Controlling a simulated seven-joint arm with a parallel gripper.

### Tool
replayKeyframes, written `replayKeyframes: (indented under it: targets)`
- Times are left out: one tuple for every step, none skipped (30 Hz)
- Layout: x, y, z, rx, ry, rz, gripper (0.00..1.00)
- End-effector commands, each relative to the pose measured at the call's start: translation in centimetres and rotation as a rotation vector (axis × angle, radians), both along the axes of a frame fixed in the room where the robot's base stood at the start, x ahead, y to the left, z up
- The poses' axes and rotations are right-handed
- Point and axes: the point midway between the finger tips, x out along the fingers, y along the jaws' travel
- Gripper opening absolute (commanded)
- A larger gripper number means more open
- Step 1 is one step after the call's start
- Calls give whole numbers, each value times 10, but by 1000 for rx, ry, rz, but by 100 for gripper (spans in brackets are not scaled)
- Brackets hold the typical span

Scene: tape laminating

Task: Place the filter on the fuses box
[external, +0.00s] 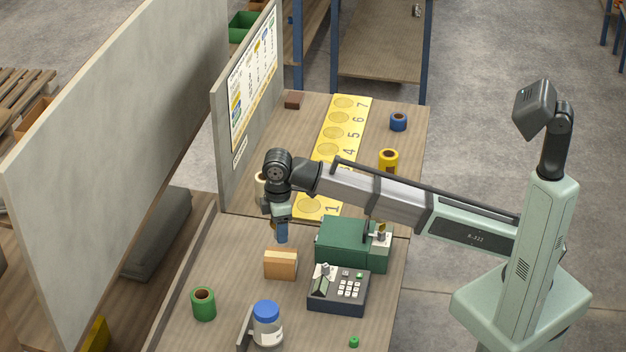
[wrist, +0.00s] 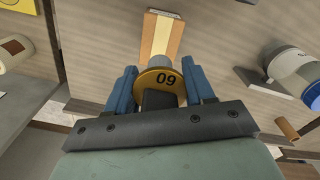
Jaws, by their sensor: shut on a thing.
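My gripper (external: 282,236) points down in the external view, just above and behind a small orange-brown box, which I take as the fuses box (external: 280,266). The fingers hide most of the filter in the external view. The box, with a pale stripe, shows beyond the filter in the wrist view (wrist: 161,36). I cannot tell whether they touch.
A green machine (external: 340,240) and a dark keypad device (external: 338,290) stand right of the box. A green roll (external: 203,303) and a blue-lidded jar (external: 267,325) stand in front. A grey board (external: 245,100) edges the bench's back left. A yellow numbered strip (external: 340,130) lies behind.

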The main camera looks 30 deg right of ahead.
Motion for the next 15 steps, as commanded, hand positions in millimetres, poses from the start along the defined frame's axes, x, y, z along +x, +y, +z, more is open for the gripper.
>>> replayKeyframes:
  targets:
    - [-1,-1,-10,-2,2,0,22]
    - [-1,-1,-13,-2,2,0,22]
    - [-1,-1,-17,-2,2,-1,22]
    - [-1,-1,-19,-1,0,-1,22]
    - [0,0,-21,-1,0,-1,22]
    - [0,0,-23,0,0,-1,22]
    - [0,0,-24,0,0,-1,22]
    - [0,0,-26,0,0,-1,22]
    - [0,0,-30,0,0,-1,22]
    - [-1,-1,-33,-1,0,-1,22]
    - [-1,-1,-37,-2,1,-1,22]
    - [-1,-1,-42,-2,2,-1,22]
    - [-1,-1,-46,-2,1,-1,22]
    - [-1,-1,-49,-1,0,-1,22]
    - [0,-1,-54,-1,0,-1,22]
